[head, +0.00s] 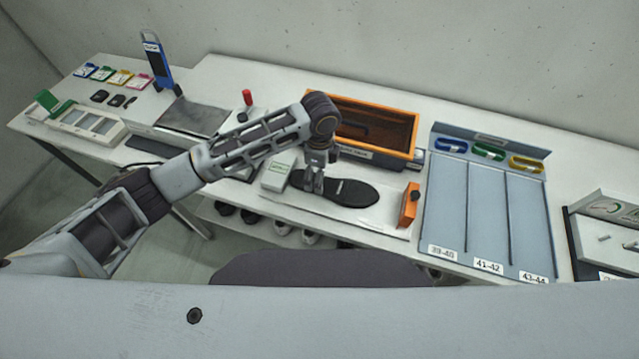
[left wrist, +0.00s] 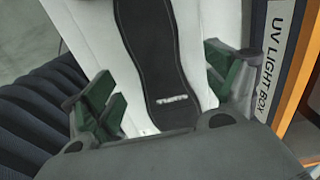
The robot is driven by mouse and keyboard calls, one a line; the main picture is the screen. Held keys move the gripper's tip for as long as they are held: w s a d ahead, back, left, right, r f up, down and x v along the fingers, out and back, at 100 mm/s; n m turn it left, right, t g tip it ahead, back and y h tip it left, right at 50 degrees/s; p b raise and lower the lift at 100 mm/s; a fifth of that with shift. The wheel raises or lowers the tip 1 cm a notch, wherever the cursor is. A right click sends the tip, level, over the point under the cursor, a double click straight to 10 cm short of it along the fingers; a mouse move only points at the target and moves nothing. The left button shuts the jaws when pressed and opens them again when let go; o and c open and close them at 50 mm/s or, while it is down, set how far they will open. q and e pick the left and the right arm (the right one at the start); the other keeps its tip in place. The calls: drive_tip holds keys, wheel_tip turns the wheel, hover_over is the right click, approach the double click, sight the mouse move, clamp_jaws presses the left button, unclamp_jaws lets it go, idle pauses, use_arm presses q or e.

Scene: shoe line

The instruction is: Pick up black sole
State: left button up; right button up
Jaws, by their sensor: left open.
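The black sole (head: 348,192) lies flat on a light board on the table, in front of the orange box. In the left wrist view the sole (left wrist: 153,55) runs between the two green-padded fingers, with pale surface showing on both sides of it. My left gripper (head: 313,186) is over the left end of the sole, pointing down. In the left wrist view my left gripper (left wrist: 160,90) is open, and its fingers stand apart from the sole's edges. The near end of the sole is hidden by the gripper body. My right gripper is not in view.
The orange UV light box (head: 366,152) stands behind the sole. A white box (head: 277,171) is left of the gripper, and an orange block (head: 409,205) is right of the sole. A grey sorting rack (head: 482,205) with labelled lanes stands further right.

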use_arm(q)
drive_tip(key=shift+s+f+p, duration=0.2)
drive_tip(key=shift+f+p, duration=0.1)
drive_tip(key=shift+f, duration=1.75)
drive_tip(key=shift+c, duration=0.2)
drive_tip(key=c, duration=1.2)
